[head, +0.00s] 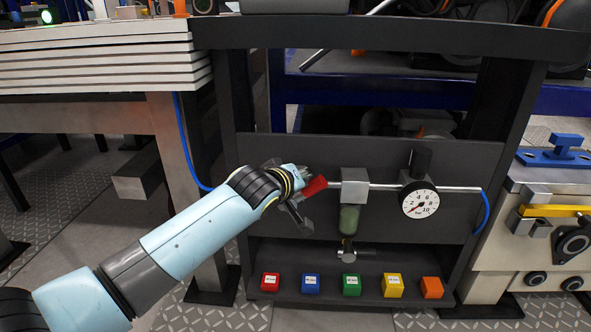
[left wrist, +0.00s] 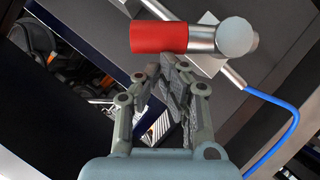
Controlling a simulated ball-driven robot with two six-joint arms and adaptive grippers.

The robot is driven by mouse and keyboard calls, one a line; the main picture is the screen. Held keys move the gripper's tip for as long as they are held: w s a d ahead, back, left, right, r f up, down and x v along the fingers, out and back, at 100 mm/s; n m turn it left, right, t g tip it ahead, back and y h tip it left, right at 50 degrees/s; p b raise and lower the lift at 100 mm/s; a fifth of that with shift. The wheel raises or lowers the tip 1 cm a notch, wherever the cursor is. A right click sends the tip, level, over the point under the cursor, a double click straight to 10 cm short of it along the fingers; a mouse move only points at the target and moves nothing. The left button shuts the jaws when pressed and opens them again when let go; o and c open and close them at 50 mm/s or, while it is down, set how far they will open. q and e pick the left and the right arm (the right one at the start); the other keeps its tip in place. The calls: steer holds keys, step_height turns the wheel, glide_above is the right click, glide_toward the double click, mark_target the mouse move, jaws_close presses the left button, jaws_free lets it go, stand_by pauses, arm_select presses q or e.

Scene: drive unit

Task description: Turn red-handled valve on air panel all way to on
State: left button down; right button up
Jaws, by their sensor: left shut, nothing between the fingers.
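The red valve handle (head: 315,187) sits at the left end of the metal pipe on the dark air panel (head: 470,160), tilted up to the right. In the left wrist view the red handle (left wrist: 158,37) lies crosswise just past the fingertips, with a round silver valve body (left wrist: 236,37) at its right end. My left gripper (left wrist: 168,75) is shut with nothing between its fingers. In the head view my left gripper (head: 298,195) is beside the handle, partly hidden by my wrist. I cannot tell whether the fingertips touch the handle. My right gripper is not in view.
A pressure gauge (head: 419,200) on the panel has its red needle toward the lower left. A filter bowl (head: 348,219) hangs under the pipe. Several coloured blocks, one red (head: 270,282), stand on the shelf below. A blue hose (head: 186,140) runs down left of the panel.

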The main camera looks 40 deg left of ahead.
mark_target(319, 190)
arm_select(q)
steer(key=shift+w+d+f+m+g+y+p, duration=0.3)
steer(key=shift+d+m+g+y, duration=0.1)
steer(key=shift+d+m, duration=0.15)
steer(key=shift+w+d+f+m+g+y+p, duration=0.15)
steer(key=shift+w+d+f+m+g+y, duration=0.2)
steer(key=shift+d+m, duration=0.2)
steer(key=shift+w+d+f+m+g+y, duration=0.15)
steer(key=shift+d+f+m+g+y, duration=0.1)
steer(key=shift+d+f+m+y, duration=0.15)
steer(key=shift+w+d+f+m+g+y+b, duration=0.15)
steer(key=shift+f+m+g+y+b, duration=0.15)
steer(key=shift+f+m+b, duration=0.15)
steer(key=shift+w+d+f, duration=0.1)
steer(key=shift+d+f+b, duration=0.1)
steer(key=shift+b, duration=0.25)
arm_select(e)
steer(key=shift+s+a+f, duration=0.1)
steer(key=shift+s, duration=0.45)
